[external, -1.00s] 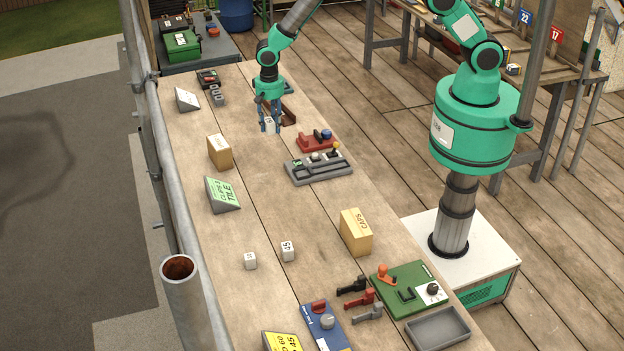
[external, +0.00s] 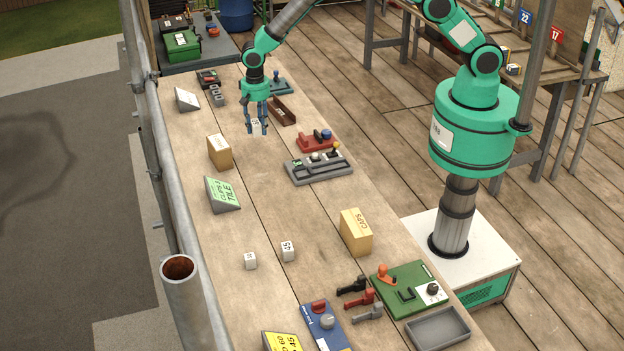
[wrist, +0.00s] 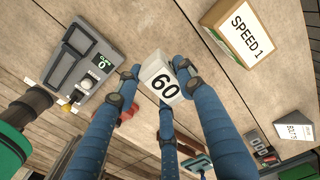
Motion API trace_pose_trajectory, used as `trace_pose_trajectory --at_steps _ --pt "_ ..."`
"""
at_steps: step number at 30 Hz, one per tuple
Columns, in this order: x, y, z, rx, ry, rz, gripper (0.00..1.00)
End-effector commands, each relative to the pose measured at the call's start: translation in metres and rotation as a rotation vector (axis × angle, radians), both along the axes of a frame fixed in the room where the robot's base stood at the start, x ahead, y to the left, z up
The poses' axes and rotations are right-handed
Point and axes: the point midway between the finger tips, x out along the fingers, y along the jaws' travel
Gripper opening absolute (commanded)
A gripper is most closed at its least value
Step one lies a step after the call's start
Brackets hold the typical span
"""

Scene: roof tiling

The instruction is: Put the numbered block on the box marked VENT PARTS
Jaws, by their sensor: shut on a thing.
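In the wrist view the block (wrist: 161,82) shows a black 60 between the fingertips. A tan box (external: 219,152) stands on the bench below and left of the gripper in the external view. In the wrist view a box (wrist: 243,30) reads SPEED 1. Another tan box (external: 356,232) reads CAPS. I cannot read VENT PARTS on any box in view.
White blocks (external: 287,251) and (external: 250,261) sit on the bench. The middle of the bench is clear. A metal rail runs along its left side.

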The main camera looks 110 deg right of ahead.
Motion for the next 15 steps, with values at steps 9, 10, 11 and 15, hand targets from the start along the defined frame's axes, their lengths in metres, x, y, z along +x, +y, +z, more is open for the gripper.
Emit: trace_pose_trajectory --at_steps 9,10,11,15 --pt "0.041 -0.012 -0.005 0.000 -0.001 0.000 0.12" --pt "0.045 -0.013 -0.005 0.000 0.000 0.000 0.12" --pt "0.048 -0.015 -0.005 0.000 0.000 0.000 0.12" --pt "0.066 -0.020 -0.007 0.000 0.000 0.000 0.12"
